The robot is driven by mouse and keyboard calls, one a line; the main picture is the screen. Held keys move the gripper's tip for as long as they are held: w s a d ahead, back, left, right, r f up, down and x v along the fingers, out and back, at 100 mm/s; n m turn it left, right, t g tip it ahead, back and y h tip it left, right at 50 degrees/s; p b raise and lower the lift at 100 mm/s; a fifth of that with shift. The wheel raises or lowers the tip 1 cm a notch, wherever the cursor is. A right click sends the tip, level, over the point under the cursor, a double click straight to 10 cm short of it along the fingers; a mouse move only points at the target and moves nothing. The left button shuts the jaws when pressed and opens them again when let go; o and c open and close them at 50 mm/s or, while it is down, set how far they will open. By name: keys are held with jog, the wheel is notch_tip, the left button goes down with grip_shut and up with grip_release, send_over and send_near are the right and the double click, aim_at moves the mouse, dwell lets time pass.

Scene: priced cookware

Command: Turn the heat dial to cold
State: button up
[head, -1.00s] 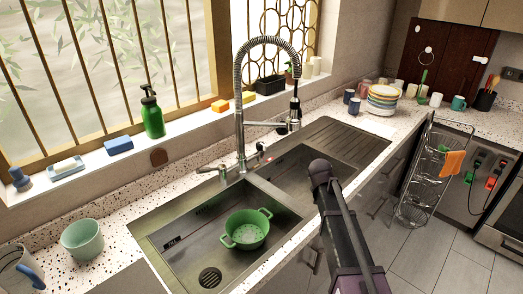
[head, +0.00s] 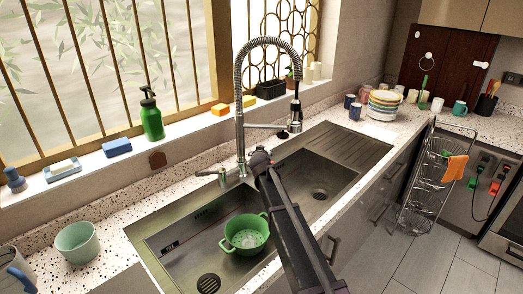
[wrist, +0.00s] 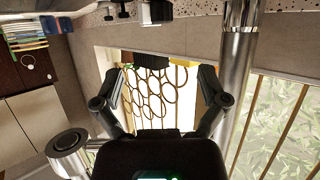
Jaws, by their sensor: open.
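The heat dial cannot be made out for certain. The chrome faucet (head: 240,130) stands behind the sink, with a lever (head: 209,172) on its left side. My arm's dark end (head: 260,160) is just right of the faucet's base and covers that side of it; the fingertips are not clear there. In the wrist view my gripper (wrist: 161,86) is open with nothing between its fingers. The faucet column (wrist: 235,80) is close beside the right finger. A chrome round-ended part (wrist: 68,142) is at lower left, which I cannot name for sure.
A green colander (head: 246,234) sits in the left basin of the sink (head: 165,262). A green soap bottle (head: 151,115) and sponges stand on the sill. The spray head (head: 295,118) hangs right of the column. Cups and stacked bowls (head: 384,103) stand at the back right.

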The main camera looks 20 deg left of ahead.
jog(key=b+x, duration=0.5)
jog(key=x, duration=0.8)
jog(key=shift+w+f, duration=0.25)
jog(key=shift+w, duration=0.1)
jog(key=c, duration=1.1)
